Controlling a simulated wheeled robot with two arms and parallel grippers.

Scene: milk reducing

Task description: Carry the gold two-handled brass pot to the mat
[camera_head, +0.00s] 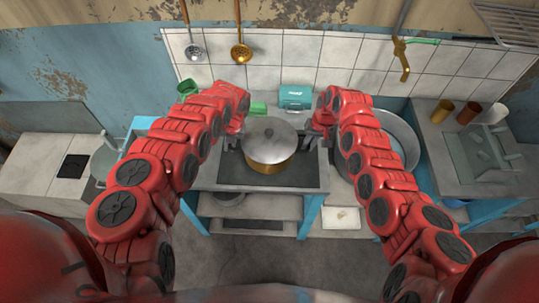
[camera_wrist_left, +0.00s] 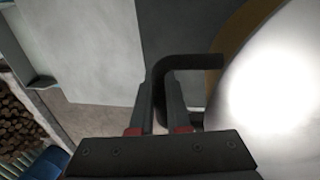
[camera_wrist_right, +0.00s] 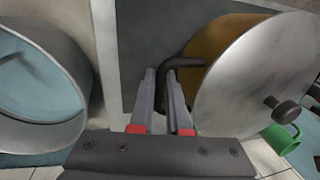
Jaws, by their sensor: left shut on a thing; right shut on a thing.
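The gold pot (camera_head: 266,168) with a silver lid (camera_head: 272,134) is at the middle of the head view, over a dark rectangular surface. My left gripper (camera_head: 236,141) is shut on the pot's left black handle (camera_wrist_left: 190,62). My right gripper (camera_head: 312,142) is shut on its right black handle (camera_wrist_right: 176,64). The pot looks level. I cannot tell whether its base touches the surface. A flat black square (camera_head: 73,166) lies on the pale counter at the left; it may be the mat.
A large metal basin (camera_head: 400,130) stands just right of my right gripper. A teal box (camera_head: 295,96) is behind the pot. A round-backed chair or pan-like object (camera_head: 104,160) stands between the pale counter and the central table. Ladles (camera_head: 241,52) hang on the tiled wall.

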